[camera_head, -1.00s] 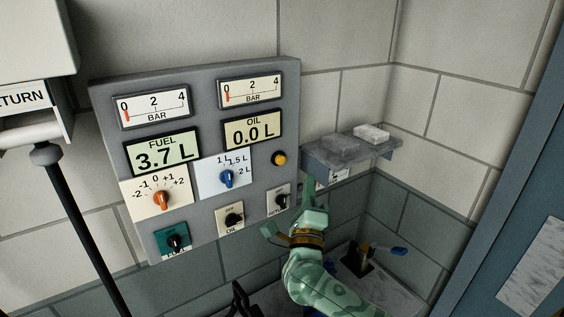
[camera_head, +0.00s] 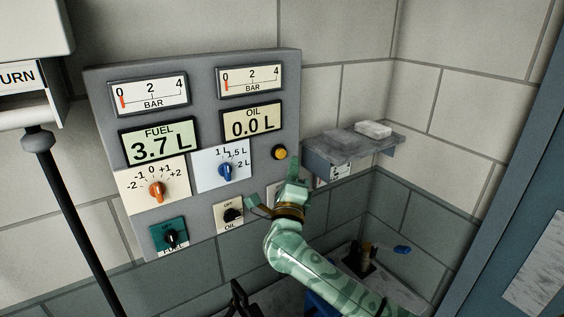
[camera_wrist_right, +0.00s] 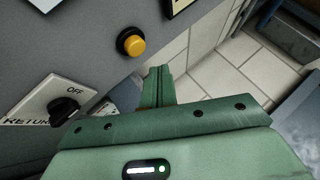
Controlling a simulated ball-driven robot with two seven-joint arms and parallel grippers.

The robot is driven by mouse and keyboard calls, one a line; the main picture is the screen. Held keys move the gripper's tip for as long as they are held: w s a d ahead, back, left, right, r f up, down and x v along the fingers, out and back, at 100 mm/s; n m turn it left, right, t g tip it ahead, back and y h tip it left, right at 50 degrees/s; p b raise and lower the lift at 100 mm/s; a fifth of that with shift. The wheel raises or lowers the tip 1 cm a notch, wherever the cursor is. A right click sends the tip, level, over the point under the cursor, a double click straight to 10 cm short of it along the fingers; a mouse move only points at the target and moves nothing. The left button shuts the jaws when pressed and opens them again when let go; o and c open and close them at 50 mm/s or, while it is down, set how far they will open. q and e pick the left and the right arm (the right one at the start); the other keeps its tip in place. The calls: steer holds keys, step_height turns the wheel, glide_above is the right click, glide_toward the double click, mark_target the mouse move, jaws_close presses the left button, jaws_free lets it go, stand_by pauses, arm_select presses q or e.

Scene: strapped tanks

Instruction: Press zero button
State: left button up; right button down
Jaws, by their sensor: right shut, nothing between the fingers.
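The yellow round button (camera_head: 279,152) sits in a dark ring on the right side of the grey control panel (camera_head: 200,82). It also shows in the right wrist view (camera_wrist_right: 133,42), up and left of the fingers. No label on it is readable. My right gripper (camera_head: 294,168) is shut and empty, with its fingertips below and slightly right of the button in the head view. In the right wrist view the green closed fingers (camera_wrist_right: 158,82) appear apart from the button. The oil display (camera_head: 252,122) reads 0.0 L and the fuel display (camera_head: 158,141) reads 3.7 L. My left gripper is not in view.
A wall shelf (camera_head: 345,150) holding grey blocks stands close to the right of the panel. An orange knob (camera_head: 157,190), a blue knob (camera_head: 226,171) and black knobs project from the panel. A black pole (camera_head: 75,220) stands at the left.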

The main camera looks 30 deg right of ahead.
steer(key=shift+w+r, duration=0.1)
steer(key=shift+w, duration=0.85)
steer(key=shift+w+a, duration=0.1)
steer(key=shift+w, duration=0.05)
stand_by(1.3)
steer(key=shift+w+b, duration=0.25)
steer(key=shift+b, duration=0.05)
steer(key=shift+w, duration=0.5)
stand_by(0.6)
steer(key=shift+s, duration=0.1)
steer(key=shift+s+p, duration=0.55)
steer(key=shift+s, duration=0.3)
